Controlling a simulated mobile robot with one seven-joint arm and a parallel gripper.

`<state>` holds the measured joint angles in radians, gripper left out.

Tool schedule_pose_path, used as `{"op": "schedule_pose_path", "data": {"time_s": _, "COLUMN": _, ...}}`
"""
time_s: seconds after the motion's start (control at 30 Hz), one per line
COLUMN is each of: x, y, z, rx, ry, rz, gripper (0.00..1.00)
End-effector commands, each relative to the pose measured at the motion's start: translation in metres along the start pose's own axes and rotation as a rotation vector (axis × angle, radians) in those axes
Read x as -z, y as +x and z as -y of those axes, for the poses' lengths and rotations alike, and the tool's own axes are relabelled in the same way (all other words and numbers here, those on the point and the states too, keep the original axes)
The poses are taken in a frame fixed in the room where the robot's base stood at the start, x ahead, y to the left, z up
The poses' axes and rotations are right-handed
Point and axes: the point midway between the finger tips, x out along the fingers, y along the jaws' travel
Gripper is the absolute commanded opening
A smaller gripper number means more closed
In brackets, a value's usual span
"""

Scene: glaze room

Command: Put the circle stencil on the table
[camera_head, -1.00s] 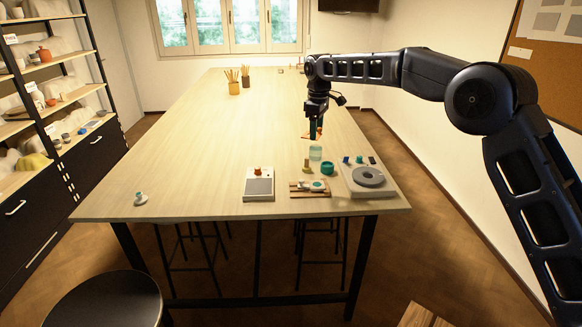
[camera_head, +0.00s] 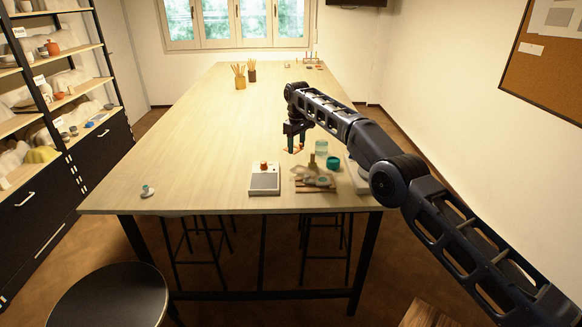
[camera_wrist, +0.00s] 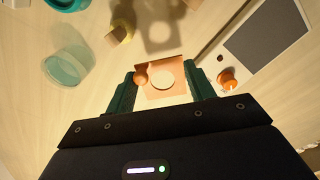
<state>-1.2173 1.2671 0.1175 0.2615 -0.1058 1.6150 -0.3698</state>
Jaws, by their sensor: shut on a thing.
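My gripper (camera_wrist: 162,76) is shut on the circle stencil, a thin orange plate (camera_wrist: 173,66) with a round hole and a small round knob at its left. In the head view my gripper (camera_head: 296,143) hangs over the right part of the pale wooden table (camera_head: 190,130), and only a bit of the orange stencil shows below the fingers. In the wrist view the stencil's shadow with its round light spot lies on the table, apart from it, so the stencil is held above the tabletop.
A grey-topped device (camera_head: 264,183) with an orange knob is at the front edge. Right of it are a wooden board (camera_head: 318,187), a turquoise ring (camera_head: 333,163), an olive object (camera_head: 312,161) and a clear jar (camera_head: 321,147). The table's middle and left are mostly clear.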

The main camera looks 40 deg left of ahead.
Motion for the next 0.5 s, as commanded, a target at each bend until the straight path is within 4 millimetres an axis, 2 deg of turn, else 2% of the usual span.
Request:
{"op": "schedule_pose_path", "data": {"time_s": 0.17, "x": 0.006, "y": 0.019, "z": 0.004, "rx": -0.003, "ry": 0.030, "rz": 0.001, "gripper": 0.32}}
{"op": "schedule_pose_path", "data": {"time_s": 0.5, "x": 0.009, "y": 0.033, "z": 0.005, "rx": -0.004, "ry": 0.044, "rz": 0.002, "gripper": 0.32}}
